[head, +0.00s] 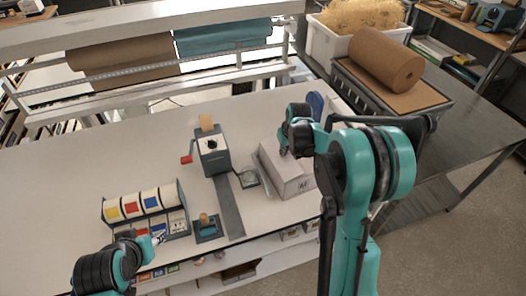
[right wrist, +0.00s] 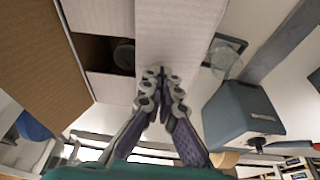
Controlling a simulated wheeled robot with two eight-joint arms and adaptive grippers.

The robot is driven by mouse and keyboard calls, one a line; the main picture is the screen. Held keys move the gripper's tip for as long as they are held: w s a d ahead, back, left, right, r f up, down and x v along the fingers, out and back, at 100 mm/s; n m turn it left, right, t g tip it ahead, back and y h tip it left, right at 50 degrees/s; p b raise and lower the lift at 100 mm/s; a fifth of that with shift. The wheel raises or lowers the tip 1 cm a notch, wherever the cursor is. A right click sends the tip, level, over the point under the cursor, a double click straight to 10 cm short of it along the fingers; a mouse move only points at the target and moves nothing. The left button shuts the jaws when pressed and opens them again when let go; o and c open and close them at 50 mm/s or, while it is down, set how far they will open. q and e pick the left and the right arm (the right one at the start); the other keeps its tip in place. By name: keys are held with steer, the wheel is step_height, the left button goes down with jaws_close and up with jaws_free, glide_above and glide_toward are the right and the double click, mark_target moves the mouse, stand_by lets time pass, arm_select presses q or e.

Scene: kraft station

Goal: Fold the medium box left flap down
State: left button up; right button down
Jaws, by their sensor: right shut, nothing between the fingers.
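The medium box (head: 290,182) is a pale carton on the table, partly hidden behind my right arm in the head view. In the right wrist view its opening (right wrist: 92,50) is partly uncovered, with a dark round thing (right wrist: 124,54) inside. A pale flap (right wrist: 165,30) runs along the side towards the grey machine; its exact angle is hard to tell. My right gripper (right wrist: 160,72) is shut and empty, its fingertips over or against this flap. The right gripper (head: 284,150) also shows at the box's top in the head view. My left gripper (head: 157,239) is at lower left, away from the box; its jaws are unclear.
A grey machine with a red handle (head: 212,150) stands left of the box, with a small clear dish (head: 248,177) between them. The table's far left is clear.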

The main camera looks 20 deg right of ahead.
steer(key=shift+f+b, duration=0.35)
steer(key=shift+f, duration=0.05)
stand_by(0.4)
step_height(320, 180, up, 9)
steer(key=p, duration=0.5)
stand_by(0.4)
stand_by(0.3)
